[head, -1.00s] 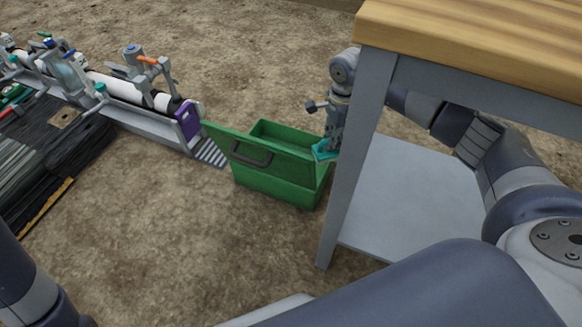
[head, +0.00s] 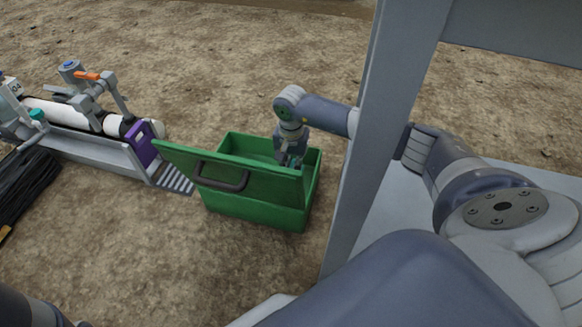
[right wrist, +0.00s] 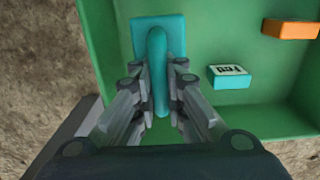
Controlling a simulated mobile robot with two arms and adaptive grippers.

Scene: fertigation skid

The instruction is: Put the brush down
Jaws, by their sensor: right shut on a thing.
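My right gripper (head: 289,156) is over the opening of the green box (head: 252,208), with its tips down past the rim in the head view. In the right wrist view the gripper (right wrist: 156,85) is shut on the handle of a teal brush (right wrist: 158,38), with a flat rectangular block beyond the fingertips. The brush is over the left part of the green box (right wrist: 220,40). I cannot tell whether it touches the box floor. In the head view the brush is mostly hidden by the gripper and box. My left gripper is out of view.
Inside the box lie a teal labelled block (right wrist: 230,77) and an orange block (right wrist: 290,29), right of the brush. The box's green panel with a dark handle (head: 222,177) leans outward. A grey table leg (head: 372,150) stands right of the box; a pipe skid (head: 85,148) lies left.

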